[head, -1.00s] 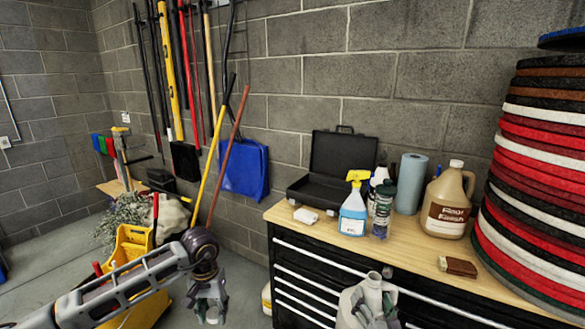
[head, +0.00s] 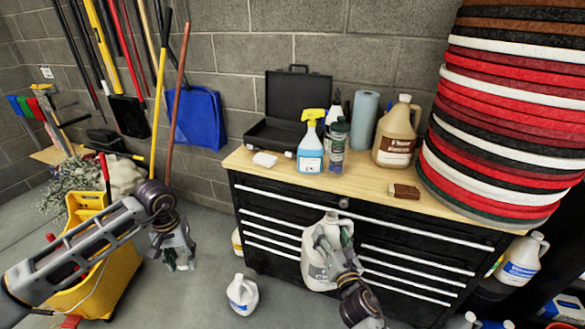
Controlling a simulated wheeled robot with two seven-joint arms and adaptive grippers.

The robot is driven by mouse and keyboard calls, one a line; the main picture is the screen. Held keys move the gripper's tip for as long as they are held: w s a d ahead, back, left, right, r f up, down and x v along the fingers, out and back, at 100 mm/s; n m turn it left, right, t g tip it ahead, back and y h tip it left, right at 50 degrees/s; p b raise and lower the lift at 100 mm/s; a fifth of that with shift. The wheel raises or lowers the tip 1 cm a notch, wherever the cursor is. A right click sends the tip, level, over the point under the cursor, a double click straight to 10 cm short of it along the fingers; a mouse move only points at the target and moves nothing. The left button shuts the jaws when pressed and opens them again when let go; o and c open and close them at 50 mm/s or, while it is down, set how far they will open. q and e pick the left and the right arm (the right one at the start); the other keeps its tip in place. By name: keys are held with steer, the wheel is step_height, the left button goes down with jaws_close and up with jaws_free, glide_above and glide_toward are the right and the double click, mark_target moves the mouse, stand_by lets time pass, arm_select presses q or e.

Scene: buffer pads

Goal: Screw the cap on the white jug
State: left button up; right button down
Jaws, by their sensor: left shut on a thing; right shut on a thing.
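The white jug (head: 312,272) is upright in front of the black drawer cabinet. Its neck at the top looks uncapped. My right gripper (head: 330,243) is shut on the jug and covers part of its front and handle side. My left gripper (head: 181,263) is to the left of the jug, clearly apart from it, and points down over the floor. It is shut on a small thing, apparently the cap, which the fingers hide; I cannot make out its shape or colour.
The cabinet top (head: 262,178) holds a spray bottle (head: 311,145), a brown jug (head: 396,135) and an open black case (head: 290,105). A yellow mop bucket (head: 105,280) stands at left. Another white jug (head: 242,295) is on the floor. Stacked pads (head: 500,120) rise at right.

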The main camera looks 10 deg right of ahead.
mark_target(310, 253)
steer(key=shift+a+r, duration=0.25)
steer(key=shift+r, duration=0.1)
steer(key=shift+s+a+r+n+g+y, duration=0.15)
steer(key=shift+a+r+n+y, duration=0.3)
steer(key=shift+a+y, duration=0.5)
steer(key=shift+s+a+r+n+g+y, duration=0.1)
steer(key=shift+s+a+r+n+y, duration=0.15)
steer(key=shift+a+n+y, duration=0.6)
steer(key=shift+s+a+r+n+g+y, duration=0.1)
steer(key=shift+s+a+r+n+y, duration=0.15)
steer(key=shift+a+y, duration=0.7)
steer(key=s+a+r+n+g+y, duration=0.1)
steer(key=a+n+y, duration=0.1)
steer(key=a, duration=0.3)
steer(key=s+a+r+n+g+y, duration=0.1)
steer(key=a+r+n+g+y, duration=0.1)
steer(key=a+n+y, duration=0.1)
steer(key=shift+a+y, duration=0.55)
steer(key=shift+a, duration=0.45)
steer(key=shift+a+g, duration=0.1)
steer(key=shift+g, duration=0.15)
